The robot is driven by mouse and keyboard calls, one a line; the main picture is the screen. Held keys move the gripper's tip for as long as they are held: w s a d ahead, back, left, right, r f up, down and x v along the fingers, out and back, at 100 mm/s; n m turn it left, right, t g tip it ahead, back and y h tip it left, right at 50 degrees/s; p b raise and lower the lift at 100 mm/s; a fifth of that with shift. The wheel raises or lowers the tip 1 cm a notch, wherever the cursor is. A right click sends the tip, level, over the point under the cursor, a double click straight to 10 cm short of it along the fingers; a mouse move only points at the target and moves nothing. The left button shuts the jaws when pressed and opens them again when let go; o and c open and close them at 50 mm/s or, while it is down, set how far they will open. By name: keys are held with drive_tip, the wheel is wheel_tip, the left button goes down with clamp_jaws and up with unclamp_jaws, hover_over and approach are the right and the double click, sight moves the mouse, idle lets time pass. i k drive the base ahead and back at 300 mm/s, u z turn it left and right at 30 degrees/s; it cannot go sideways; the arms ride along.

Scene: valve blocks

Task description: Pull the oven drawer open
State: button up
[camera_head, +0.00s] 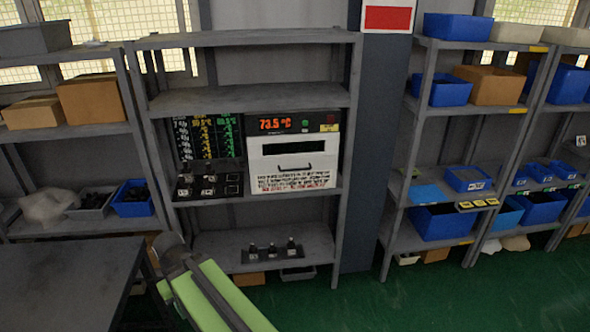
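The oven (260,126) stands on the middle shelf of the central rack, with a red "73.5 °C" readout on its dark top strip. Its drawer (267,160) has a white front with a dark window slot, a small dark handle and lines of printed text low down. The drawer front looks flush with the oven body, so it appears closed. Part of my green arm shows at the bottom, below and left of the oven and well apart from it. No gripper fingers show in this view.
Left of the oven are a dark display board (208,138) and a tray of small blocks (208,188). A dark strip with several small items (272,253) is on the lower shelf. A dark table (65,275) stands front left. The green floor (440,295) at right is clear.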

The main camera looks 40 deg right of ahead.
sight(267, 178)
drive_tip(key=i, duration=0.9)
